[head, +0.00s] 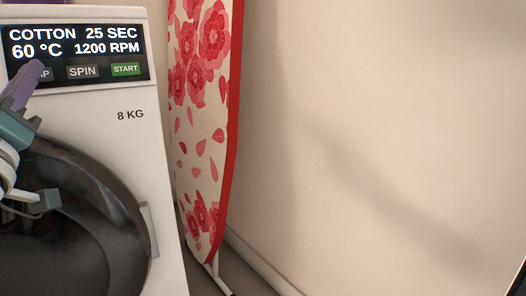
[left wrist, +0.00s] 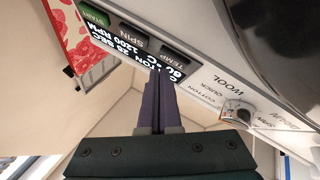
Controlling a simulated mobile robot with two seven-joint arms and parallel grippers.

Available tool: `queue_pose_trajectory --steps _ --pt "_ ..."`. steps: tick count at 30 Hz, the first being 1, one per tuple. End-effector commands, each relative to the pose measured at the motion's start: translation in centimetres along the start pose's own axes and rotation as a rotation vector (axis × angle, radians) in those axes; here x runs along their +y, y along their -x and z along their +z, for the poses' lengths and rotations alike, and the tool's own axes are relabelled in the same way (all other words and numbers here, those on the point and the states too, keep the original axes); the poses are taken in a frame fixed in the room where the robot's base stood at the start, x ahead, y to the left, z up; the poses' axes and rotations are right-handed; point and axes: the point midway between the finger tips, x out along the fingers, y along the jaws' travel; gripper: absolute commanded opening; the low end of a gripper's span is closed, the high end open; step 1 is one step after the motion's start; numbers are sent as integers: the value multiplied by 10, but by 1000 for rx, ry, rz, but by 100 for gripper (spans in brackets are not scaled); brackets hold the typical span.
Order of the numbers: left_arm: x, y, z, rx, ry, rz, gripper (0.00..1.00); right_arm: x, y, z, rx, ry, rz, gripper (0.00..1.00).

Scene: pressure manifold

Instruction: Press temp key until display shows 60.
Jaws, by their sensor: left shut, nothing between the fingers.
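The washing machine (head: 130,150) stands at the left of the head view. Its display (head: 72,40) reads COTTON, 25 SEC, 60 °C and 1200 RPM. The grey TEMP key (head: 47,73) is below the 60 °C reading and is partly covered by my left gripper (head: 37,67). In the left wrist view the TEMP key (left wrist: 174,60) appears upside down, close to the purple fingertips (left wrist: 160,74). The left fingers are shut together and hold nothing. I cannot tell whether the tips touch the key. My right gripper is not in view.
The SPIN key (head: 83,71) and green START key (head: 126,69) are right of TEMP. A programme dial (left wrist: 238,112) shows in the left wrist view. A floral ironing board (head: 205,130) leans beside the washer. The dark round door (head: 75,230) is below the panel.

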Motion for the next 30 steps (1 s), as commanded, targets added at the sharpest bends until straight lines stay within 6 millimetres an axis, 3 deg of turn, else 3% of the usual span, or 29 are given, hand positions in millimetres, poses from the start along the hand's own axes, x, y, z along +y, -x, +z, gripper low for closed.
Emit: queue_pose_trajectory --steps 5,18,30 --pt "3 2 -4 -2 1 0 0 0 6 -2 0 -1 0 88" --pt "28 35 -28 -3 0 0 0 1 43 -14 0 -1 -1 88" --pt "30 42 -30 1 0 0 0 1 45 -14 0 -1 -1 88"
